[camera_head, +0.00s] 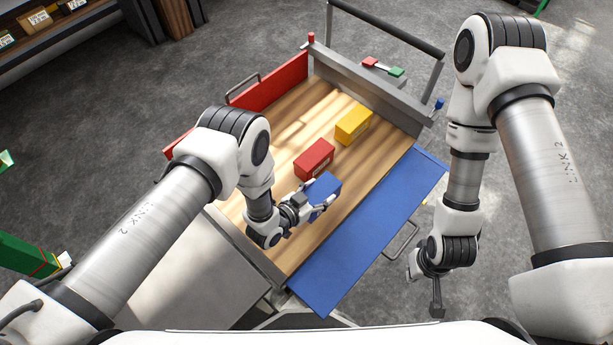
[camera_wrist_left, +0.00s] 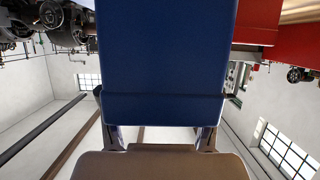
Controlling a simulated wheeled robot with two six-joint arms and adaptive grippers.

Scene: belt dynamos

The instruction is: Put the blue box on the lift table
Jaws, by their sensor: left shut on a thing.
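The blue box (camera_head: 324,188) is in my left gripper (camera_head: 318,206), over the wooden top of the lift table (camera_head: 290,135). I cannot tell whether the box touches the wood. In the left wrist view the blue box (camera_wrist_left: 165,65) fills the upper middle, with the left gripper's fingers (camera_wrist_left: 160,138) on either side of it. My right gripper (camera_head: 437,298) hangs pointing down, right of the table, apart from it. Its fingers are too small to tell whether they are open.
A red box (camera_head: 314,160) and a yellow box (camera_head: 353,124) stand on the wood behind the blue box. A red side panel (camera_head: 270,88) and a blue side panel (camera_head: 370,235) edge the table. A grey rail with a handle (camera_head: 380,22) stands at the far end.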

